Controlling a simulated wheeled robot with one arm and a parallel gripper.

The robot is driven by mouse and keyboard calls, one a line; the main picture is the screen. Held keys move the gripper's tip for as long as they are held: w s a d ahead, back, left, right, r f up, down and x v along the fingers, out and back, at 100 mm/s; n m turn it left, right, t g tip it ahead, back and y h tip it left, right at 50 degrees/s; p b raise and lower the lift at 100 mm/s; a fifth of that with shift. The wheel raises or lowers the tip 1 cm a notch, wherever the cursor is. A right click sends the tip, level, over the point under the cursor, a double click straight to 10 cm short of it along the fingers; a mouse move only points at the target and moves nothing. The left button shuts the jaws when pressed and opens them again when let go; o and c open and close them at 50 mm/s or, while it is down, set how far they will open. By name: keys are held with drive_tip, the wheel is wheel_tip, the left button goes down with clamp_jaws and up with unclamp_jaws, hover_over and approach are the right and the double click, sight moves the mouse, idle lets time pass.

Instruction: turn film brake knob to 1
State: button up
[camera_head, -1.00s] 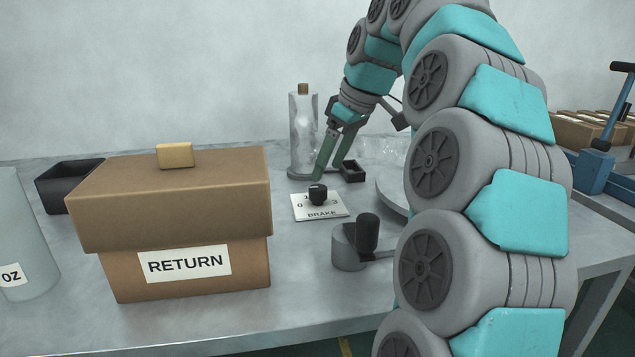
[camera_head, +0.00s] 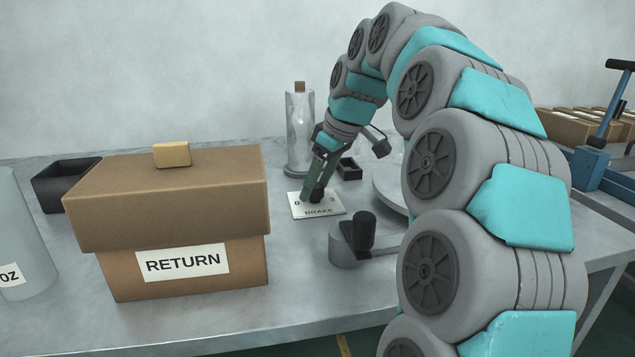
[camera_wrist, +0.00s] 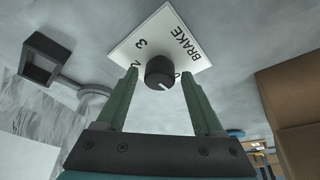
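The film brake knob (camera_wrist: 160,72) is a small black round knob with a white pointer line, on a white plate (camera_wrist: 168,30) lettered BRAKE. In the wrist view the digits 2 and 3 show on the plate and a 0 is partly hidden by the knob and finger; I cannot see a 1. My gripper (camera_wrist: 157,80) is open, with its two green fingers on either side of the knob and a gap visible to each. In the head view my gripper (camera_head: 311,194) is down at the brake plate (camera_head: 333,208), and the fingers partly cover the knob (camera_head: 317,192).
A cardboard RETURN box (camera_head: 180,272) stands to the left. A grey crank with a black handle (camera_head: 363,232) sits in front right of the plate. A black bin (camera_head: 62,188) is far left.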

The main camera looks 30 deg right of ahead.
clamp_jaws()
idle(0.3)
drive_tip(key=shift+m, duration=0.3)
drive_tip(key=m+h, duration=0.1)
drive_tip(key=m, duration=0.1)
drive_tip(key=m+h+b, duration=0.1)
drive_tip(key=m, duration=0.2)
drive_tip(key=shift+a+t+b, duration=0.15)
drive_tip(key=shift+t+b, duration=0.15)
drive_tip(key=m+h, duration=0.2)
drive_tip(key=m, duration=0.4)
drive_tip(key=shift+a, duration=0.15)
drive_tip(key=shift+h, duration=0.3)
drive_tip(key=shift+o, duration=1)
unclamp_jaws()
drive_tip(key=shift+r, duration=0.15)
